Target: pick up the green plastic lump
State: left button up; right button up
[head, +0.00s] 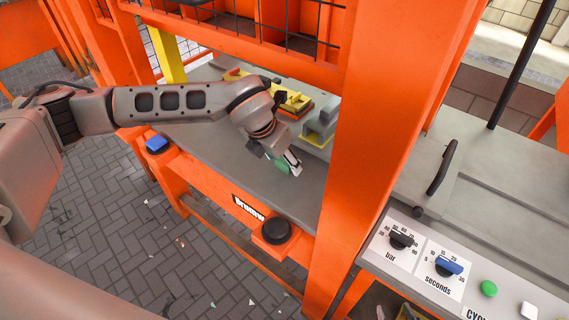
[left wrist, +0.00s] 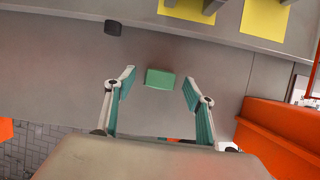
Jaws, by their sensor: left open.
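The green plastic lump (left wrist: 160,78) is a small block lying on the grey press bed, seen in the left wrist view just beyond and between the fingertips. My left gripper (left wrist: 158,90) is open, with one finger on each side of the lump's line and clear gaps to both. In the head view my left gripper (head: 284,160) points down at the grey bed inside the orange frame. Green shows at its fingers there, but I cannot tell lump from finger pad. My right gripper is not in view.
An orange post (head: 375,150) stands right of my left gripper. A black button (head: 276,231) and a blue button (head: 156,143) sit on the front rail.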

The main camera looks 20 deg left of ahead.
pick_arm(q)
jog(key=shift+w+f, duration=0.1)
jog(key=shift+f, duration=0.1)
jog(key=c, duration=1.2)
jog(key=shift+o, duration=0.2)
jog(key=shift+r, duration=0.15)
